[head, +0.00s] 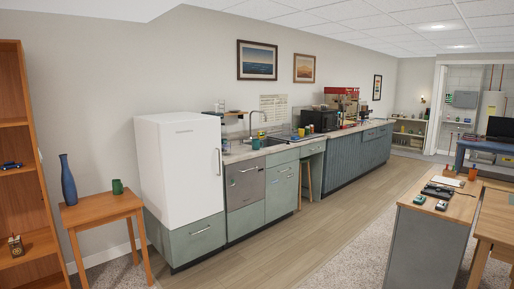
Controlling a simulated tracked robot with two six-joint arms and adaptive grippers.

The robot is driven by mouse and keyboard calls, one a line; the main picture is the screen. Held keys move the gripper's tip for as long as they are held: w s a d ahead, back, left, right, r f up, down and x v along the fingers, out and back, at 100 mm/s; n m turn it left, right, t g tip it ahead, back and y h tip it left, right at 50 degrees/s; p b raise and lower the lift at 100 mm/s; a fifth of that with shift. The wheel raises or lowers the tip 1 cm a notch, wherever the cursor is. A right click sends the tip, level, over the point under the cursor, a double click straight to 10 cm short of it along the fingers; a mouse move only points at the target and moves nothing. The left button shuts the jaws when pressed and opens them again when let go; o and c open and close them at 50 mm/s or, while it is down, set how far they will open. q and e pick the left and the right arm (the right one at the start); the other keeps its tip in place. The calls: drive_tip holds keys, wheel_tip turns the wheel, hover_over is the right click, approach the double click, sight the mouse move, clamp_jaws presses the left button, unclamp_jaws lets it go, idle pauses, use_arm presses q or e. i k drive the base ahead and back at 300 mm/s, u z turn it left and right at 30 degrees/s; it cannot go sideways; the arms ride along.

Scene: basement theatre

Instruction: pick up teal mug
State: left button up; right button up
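A small teal mug (256,144) stands on the counter (240,156) near the sink, just right of the white fridge. A green mug (117,187) stands on the small wooden side table (92,207) at the left, beside a tall blue vase. It looks darker and greener than the mug on the counter. Neither of my grippers shows in the head view, and nothing is seen touching either mug.
A white fridge (180,160) stands between the side table and the sink. A wooden bookshelf (22,160) is at the left edge. A desk (437,204) with small items stands at the right.

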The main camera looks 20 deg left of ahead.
sight(256, 142)
drive_tip(key=u, duration=0.05)
drive_tip(key=i, duration=3.3)
drive_tip(key=u, duration=0.45)
drive_tip(key=i, duration=1.75)
drive_tip(key=u, duration=0.4)
drive_tip(key=i, duration=1.3)
drive_tip(key=u, duration=0.15)
